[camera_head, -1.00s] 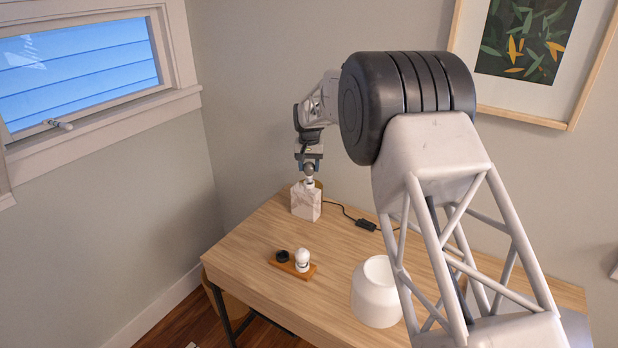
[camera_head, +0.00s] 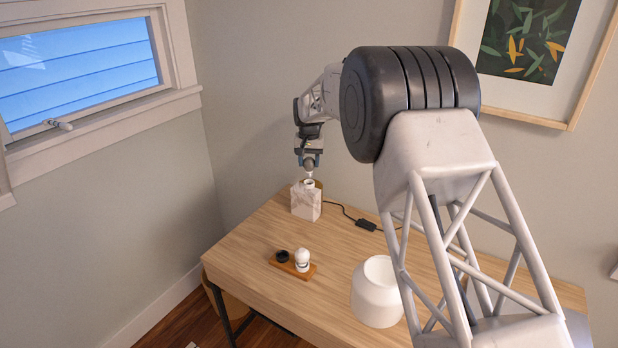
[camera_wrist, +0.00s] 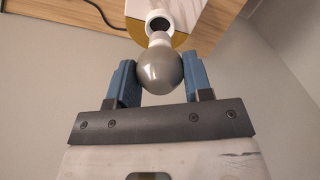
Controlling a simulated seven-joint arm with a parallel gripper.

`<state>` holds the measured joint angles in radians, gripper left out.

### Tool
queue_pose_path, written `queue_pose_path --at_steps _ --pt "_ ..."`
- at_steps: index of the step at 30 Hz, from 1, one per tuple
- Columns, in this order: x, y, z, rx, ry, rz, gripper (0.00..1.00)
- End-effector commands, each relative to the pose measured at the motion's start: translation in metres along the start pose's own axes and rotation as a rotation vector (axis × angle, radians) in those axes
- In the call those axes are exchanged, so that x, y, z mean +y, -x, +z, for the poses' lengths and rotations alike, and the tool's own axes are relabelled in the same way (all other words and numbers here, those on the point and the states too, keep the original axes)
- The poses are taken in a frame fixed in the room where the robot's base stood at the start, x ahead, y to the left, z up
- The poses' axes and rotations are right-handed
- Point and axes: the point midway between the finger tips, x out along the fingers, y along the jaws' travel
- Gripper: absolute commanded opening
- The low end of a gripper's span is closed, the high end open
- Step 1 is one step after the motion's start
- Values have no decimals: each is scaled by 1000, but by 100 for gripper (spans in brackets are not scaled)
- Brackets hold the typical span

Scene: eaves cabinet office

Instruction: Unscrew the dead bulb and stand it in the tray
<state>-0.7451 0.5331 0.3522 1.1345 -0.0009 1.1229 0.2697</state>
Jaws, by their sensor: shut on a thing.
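My gripper (camera_wrist: 159,80) is shut on a grey, darkened bulb (camera_wrist: 160,70), with one blue finger on each side of the glass. The bulb (camera_head: 309,164) is held just above the lamp base (camera_head: 306,203), a pale marbled block with a white socket (camera_head: 309,183) on top. In the wrist view the bulb's light-coloured cap points toward the open socket (camera_wrist: 159,23), and the two look apart. The small wooden tray (camera_head: 280,263) lies on the desk nearer the camera. A white bulb (camera_head: 302,258) stands in its right part, and a dark round holder (camera_head: 282,256) is at its left.
A white rounded shade (camera_head: 378,292) stands on the desk (camera_head: 330,262) to the right of the tray. A dark cord with a switch (camera_head: 366,225) runs right from the lamp base. The desk between lamp base and tray is clear.

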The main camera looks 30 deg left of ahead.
Motion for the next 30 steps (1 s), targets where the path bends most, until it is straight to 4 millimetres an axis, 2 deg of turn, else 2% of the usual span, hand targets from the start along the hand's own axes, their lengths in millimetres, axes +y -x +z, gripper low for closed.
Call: queue_pose_path --at_steps 8,14,20,30 --pt "-4 -1 8 -1 -8 0 22" --pt "-16 -7 34 -1 -39 0 22" --pt "-33 -17 83 -1 -97 0 22" --pt "-56 -40 189 -1 -216 0 22"
